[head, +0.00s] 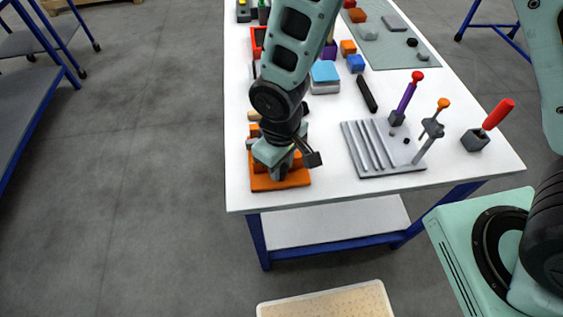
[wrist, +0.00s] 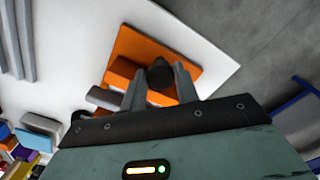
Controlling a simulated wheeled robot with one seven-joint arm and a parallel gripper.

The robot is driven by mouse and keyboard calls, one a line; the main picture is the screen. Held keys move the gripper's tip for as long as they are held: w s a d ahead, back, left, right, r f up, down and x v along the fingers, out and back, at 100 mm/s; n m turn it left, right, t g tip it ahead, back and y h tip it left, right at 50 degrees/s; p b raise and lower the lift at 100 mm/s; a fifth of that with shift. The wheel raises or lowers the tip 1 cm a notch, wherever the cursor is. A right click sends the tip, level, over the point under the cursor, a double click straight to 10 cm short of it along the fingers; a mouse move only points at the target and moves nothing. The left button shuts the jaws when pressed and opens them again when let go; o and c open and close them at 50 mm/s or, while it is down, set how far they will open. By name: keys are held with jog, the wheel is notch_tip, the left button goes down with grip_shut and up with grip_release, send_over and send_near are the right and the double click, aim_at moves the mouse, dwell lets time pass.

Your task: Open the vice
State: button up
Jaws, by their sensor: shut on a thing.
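The orange vice (head: 296,181) sits at the near left corner of the white table. In the wrist view the vice (wrist: 137,45) shows its flat orange base and raised jaw blocks. Its dark round handle (wrist: 160,73) is between my fingers. My gripper (head: 284,167) is over the vice in the head view and hides much of it. In the wrist view my gripper (wrist: 160,82) is shut on the handle, with one grey finger on each side. How far apart the vice jaws are, I cannot tell.
A grey ribbed rack (head: 370,150) with upright tools stands right of the vice. A black bar (head: 366,94) and a blue-topped block (head: 325,73) lie behind. The table's front edge is close.

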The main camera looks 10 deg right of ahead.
jog(key=shift+w+a+r, duration=0.15)
jog(key=shift+w+a, duration=0.05)
jog(key=shift+w, duration=0.05)
jog(key=o, duration=1)
jog(key=shift+c, duration=0.2)
jog(key=shift+d, duration=0.1)
